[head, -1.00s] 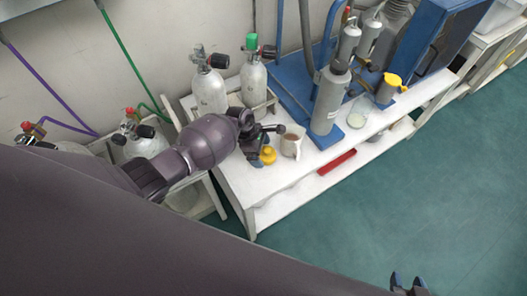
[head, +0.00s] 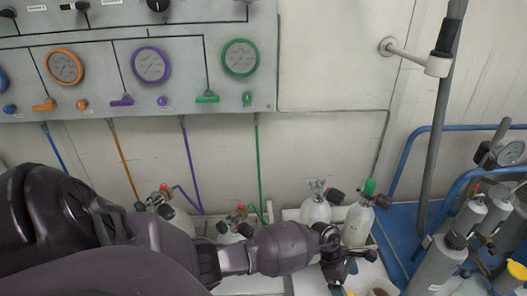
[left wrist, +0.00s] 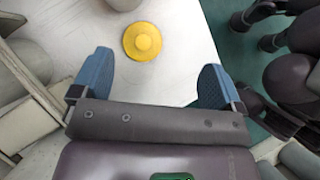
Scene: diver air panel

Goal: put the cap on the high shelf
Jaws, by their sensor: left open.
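The cap is beyond the fingertips, a little left of the middle of the gap, and not touched. In the head view my left gripper (head: 343,268) hangs over the bench near the bottom edge, and the cap is almost wholly out of that view. I cannot make out a high shelf in either view. My right gripper is not seen.
Grey-white cylinders (head: 316,212) stand behind my left gripper, one with a green top (head: 369,187). Grey bottles and a blue frame (head: 407,225) crowd the right. A gauge panel (head: 190,90) with hoses hangs on the wall. Bare bench lies around the cap.

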